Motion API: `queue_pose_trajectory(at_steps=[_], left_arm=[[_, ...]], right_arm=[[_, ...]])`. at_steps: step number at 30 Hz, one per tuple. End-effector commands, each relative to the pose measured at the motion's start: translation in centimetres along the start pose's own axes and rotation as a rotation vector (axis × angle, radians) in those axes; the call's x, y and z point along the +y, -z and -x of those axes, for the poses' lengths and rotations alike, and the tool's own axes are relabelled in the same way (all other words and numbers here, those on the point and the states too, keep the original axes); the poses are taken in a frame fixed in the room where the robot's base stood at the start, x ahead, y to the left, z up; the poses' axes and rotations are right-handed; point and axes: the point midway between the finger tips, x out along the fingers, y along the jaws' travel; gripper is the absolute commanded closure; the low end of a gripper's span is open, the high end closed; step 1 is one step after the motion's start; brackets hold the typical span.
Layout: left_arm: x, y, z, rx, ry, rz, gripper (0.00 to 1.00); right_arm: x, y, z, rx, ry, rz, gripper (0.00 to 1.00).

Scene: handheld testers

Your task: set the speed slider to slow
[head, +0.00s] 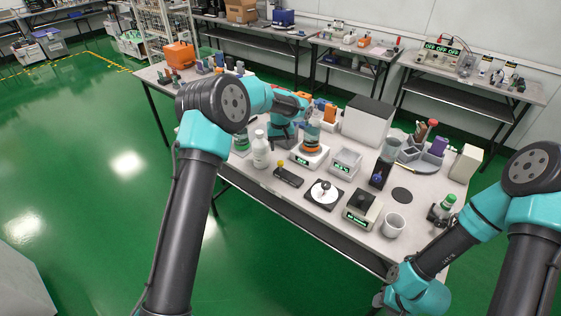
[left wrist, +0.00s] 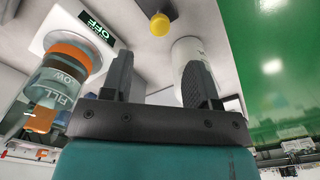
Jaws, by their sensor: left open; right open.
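A small black slider unit (head: 289,177) lies near the table's front edge in the head view. Its yellow knob (head: 280,163) stands at its upper left end. In the left wrist view the yellow knob (left wrist: 160,24) shows beyond the fingers, apart from them. My left gripper (left wrist: 159,75) is open and empty, pointing towards the tabletop. In the head view its fingers are largely hidden by my arm. My right gripper (head: 380,300) is low by the table's front edge; its fingers are hard to make out. Any slider markings are too small to read.
A white bottle (head: 260,151) stands left of the slider unit. An orange-banded bottle (head: 311,139) stands behind it on a white device (head: 307,161), whose display reads OFF (left wrist: 99,27). A black plate with a white disc (head: 323,194) lies to its right.

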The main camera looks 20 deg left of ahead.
Motion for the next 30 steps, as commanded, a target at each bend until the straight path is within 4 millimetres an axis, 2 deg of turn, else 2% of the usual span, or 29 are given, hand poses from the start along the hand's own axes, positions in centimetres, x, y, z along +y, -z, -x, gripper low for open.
queue_pose_trajectory(at_steps=[1, 9, 15, 26, 30], left_arm=[[0.0, 0.0, -1.1, -0.003, 0.002, -0.001, 0.45], [0.0, 0.0, -5.5, -0.002, 0.001, 0.0, 0.45], [0.0, 0.0, -7.8, 0.0, 0.001, -0.001, 0.45], [0.0, 0.0, -8.4, 0.001, 0.0, -0.001, 0.45], [0.0, 0.0, -8.4, 0.0, 0.0, -0.001, 0.56]], right_arm=[[0.0, 0.0, 0.0, 0.0, 0.0, 0.0, 0.57], [0.0, 0.0, 0.0, 0.0, 0.0, 0.0, 0.57], [0.0, 0.0, 0.0, 0.0, 0.0, 0.0, 0.57], [0.0, 0.0, 0.0, 0.0, 0.0, 0.0, 0.57], [0.0, 0.0, 0.0, 0.0, 0.0, 0.0, 0.57]])
